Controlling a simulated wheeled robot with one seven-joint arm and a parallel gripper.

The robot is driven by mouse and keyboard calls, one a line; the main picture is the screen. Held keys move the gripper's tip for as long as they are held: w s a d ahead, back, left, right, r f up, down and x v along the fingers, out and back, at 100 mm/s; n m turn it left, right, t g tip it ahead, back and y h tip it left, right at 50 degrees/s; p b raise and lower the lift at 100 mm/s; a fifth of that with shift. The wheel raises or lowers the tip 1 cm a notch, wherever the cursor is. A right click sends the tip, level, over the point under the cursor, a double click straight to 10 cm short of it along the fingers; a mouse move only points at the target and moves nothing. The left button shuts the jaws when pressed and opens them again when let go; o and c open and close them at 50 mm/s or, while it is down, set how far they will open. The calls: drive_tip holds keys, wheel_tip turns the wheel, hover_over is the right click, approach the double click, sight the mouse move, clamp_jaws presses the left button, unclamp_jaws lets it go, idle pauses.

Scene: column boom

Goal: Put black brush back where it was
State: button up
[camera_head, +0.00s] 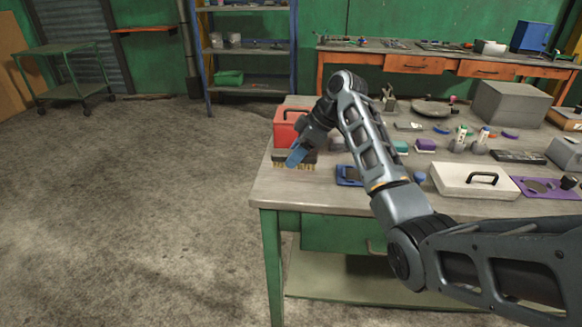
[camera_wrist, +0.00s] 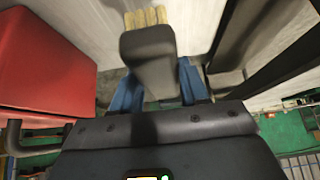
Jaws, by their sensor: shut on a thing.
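The black brush (camera_head: 310,157) has a dark body and pale yellowish bristles. It is at the left end of the grey workbench (camera_head: 325,199), in front of the red box. My gripper (camera_head: 296,154) has blue fingers and is shut on the brush. In the wrist view the dark brush body (camera_wrist: 148,62) sits between the blue fingers (camera_wrist: 158,88), with its bristles toward the bench top. Whether the bristles touch the bench cannot be told. My gripper hides part of the brush in the head view.
The red box (camera_head: 286,127) stands close behind the brush and shows at left in the wrist view (camera_wrist: 45,60). A blue tray-like item (camera_head: 349,176) lies to the right. A white case (camera_head: 470,181) and purple holder (camera_head: 548,187) are farther right. The bench's left edge is near.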

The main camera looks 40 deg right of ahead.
sight(317, 155)
drive_tip(key=shift+w+a+f, duration=0.25)
drive_tip(key=shift+a+f, duration=0.1)
drive_tip(key=shift+a, duration=0.15)
drive_tip(key=shift+f, duration=2.05)
drive_tip(key=o, duration=1)
drive_tip(key=v, duration=1.2)
